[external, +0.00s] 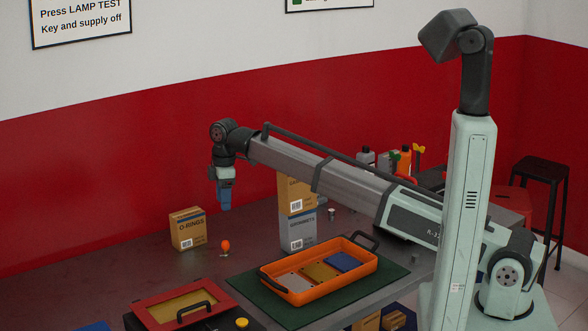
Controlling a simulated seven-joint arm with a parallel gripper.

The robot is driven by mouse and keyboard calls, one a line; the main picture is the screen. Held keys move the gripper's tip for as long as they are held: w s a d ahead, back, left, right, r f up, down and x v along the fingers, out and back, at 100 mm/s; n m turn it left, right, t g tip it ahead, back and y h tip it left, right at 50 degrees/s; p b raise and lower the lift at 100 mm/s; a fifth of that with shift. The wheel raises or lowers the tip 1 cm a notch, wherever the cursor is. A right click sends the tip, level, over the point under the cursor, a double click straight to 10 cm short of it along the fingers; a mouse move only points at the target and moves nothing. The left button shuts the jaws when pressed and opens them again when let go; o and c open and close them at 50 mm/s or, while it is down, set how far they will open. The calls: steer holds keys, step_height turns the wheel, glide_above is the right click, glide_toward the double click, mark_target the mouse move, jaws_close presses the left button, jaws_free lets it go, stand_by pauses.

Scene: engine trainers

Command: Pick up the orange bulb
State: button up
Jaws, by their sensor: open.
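The orange bulb (225,245) stands upright on the grey table, with its round orange top above a small metal base. It is in front of and to the right of the O-rings box. My gripper (225,208) points down and is above the bulb in the picture, apart from it. Its blue fingers are small in this view and the gap between them is hard to see. Nothing shows held in it.
A tan O-rings box (188,230) stands left of the bulb. Stacked boxes (297,228) stand to its right. An orange tray (318,290) with flat coloured pieces lies on a green mat (255,297). A red-framed case (172,307) is at the front.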

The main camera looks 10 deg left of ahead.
steer(key=s, duration=0.3)
glide_above(225, 249)
steer(key=shift+h, duration=0.3)
steer(key=f, duration=0.9)
steer(key=shift+w+a+f, duration=0.2)
steer(key=shift+w+a, duration=0.05)
steer(key=shift+w, duration=0.15)
steer(key=shift+w+d+f, duration=0.1)
steer(key=shift+d+f, duration=0.05)
steer(key=shift+f, duration=1.2)
steer(key=shift+d+f, duration=0.1)
steer(key=shift+f, duration=1.2)
steer(key=shift+c, duration=0.4)
jaws_close()
steer(key=shift+r, duration=0.15)
